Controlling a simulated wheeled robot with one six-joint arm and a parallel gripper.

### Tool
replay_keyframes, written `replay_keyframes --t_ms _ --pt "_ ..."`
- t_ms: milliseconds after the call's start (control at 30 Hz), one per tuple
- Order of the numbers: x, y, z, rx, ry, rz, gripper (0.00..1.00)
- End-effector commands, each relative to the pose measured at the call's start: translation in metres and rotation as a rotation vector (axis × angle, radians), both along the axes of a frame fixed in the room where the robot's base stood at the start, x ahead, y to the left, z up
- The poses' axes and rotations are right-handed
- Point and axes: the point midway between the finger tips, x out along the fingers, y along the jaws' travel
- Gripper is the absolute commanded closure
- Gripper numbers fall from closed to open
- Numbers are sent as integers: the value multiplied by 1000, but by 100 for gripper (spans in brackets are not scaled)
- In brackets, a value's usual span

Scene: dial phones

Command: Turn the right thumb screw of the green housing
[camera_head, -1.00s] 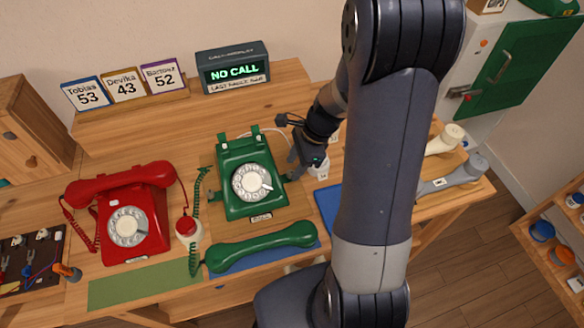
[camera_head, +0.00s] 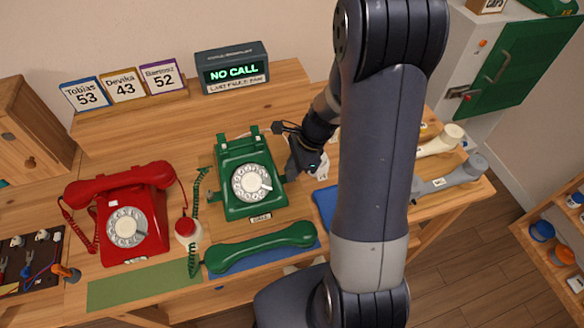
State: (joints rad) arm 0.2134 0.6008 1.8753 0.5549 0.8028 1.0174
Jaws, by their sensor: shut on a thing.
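The green housing (camera_head: 242,203) is a rotary phone body with a white dial, standing on the wooden table. Its right thumb screw (camera_head: 281,179) shows as a small dark green knob on the right side. My gripper (camera_head: 290,174) is at that side, shut on the right thumb screw; the fingertips are small and partly dark, so the exact contact is hard to see. The left thumb screw (camera_head: 212,198) sticks out on the other side. The green handset (camera_head: 262,246) lies off the cradle in front of the housing.
A red phone (camera_head: 125,215) stands to the left. A red-topped button (camera_head: 186,228) and the coiled green cord lie between the phones. A display reading NO CALL (camera_head: 233,70) stands behind. Cream (camera_head: 440,141) and grey (camera_head: 462,176) handsets lie at the right, beyond my arm.

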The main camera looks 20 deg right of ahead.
Motion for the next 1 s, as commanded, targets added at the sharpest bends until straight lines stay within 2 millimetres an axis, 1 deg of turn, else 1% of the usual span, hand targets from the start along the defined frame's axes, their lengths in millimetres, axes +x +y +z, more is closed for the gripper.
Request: replay_keyframes --t_ms 267,467,667,1000 --pt "0 0 0 0 0 13 100" --pt "1 0 1 0 -1 88 100" --pt "2 0 1 0 -1 231 100" --pt "4 1 0 0 0 528 100"
